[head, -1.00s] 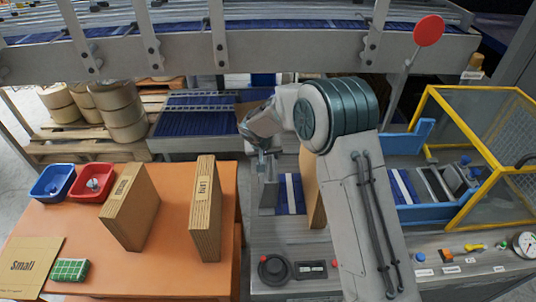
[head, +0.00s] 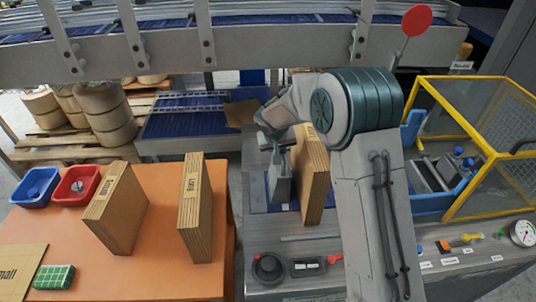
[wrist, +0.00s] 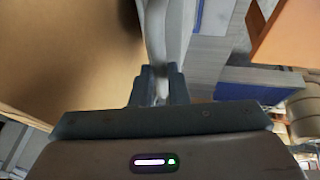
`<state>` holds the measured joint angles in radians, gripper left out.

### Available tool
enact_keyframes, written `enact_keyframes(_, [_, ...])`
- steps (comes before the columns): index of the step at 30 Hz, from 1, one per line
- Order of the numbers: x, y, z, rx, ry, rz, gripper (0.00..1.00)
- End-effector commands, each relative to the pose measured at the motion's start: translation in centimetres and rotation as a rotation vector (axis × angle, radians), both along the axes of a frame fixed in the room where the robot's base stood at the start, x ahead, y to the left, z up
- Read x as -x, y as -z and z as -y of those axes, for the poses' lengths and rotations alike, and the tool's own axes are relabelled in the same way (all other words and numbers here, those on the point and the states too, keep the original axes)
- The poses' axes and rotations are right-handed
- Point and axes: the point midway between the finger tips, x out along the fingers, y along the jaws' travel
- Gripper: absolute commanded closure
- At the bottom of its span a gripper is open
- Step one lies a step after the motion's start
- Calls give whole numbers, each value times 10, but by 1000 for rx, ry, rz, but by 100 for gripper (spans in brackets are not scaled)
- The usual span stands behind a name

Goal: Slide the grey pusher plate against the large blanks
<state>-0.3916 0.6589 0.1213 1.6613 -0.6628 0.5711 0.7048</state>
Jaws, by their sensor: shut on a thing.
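The grey pusher plate (head: 281,182) stands upright over the blue bed of the machine. My gripper (head: 272,142) is shut on the top of the pusher plate. In the wrist view my fingers (wrist: 158,88) close around its pale grey upright part (wrist: 156,35). A stack of brown cardboard blanks (head: 314,180) stands upright just right of the plate, with a printed label on its top edge that I cannot read. Plate and stack are very close; I cannot tell whether they touch. In the wrist view brown cardboard (wrist: 60,55) fills the left side. My arm hides the area right of the stack.
Two more upright cardboard bundles (head: 115,210) (head: 195,210), a red bin (head: 77,197) and a blue bin (head: 35,200) stand on the orange table (head: 150,275). A yellow-framed guard (head: 440,108) stands right of my arm.

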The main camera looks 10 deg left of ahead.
Motion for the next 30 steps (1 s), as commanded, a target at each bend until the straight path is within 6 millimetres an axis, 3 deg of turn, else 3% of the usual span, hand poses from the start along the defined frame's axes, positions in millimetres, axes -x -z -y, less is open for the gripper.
enact_keyframes(9, [0,-1,0,-2,-4,1,100])
enact_keyframes(10, [0,-1,0,-2,-4,1,80])
enact_keyframes(12, [0,-1,0,-2,-3,0,64])
enact_keyframes(23, [1,-4,0,-2,-1,1,64])
enact_keyframes(30, [15,-35,-3,-5,-1,5,64])
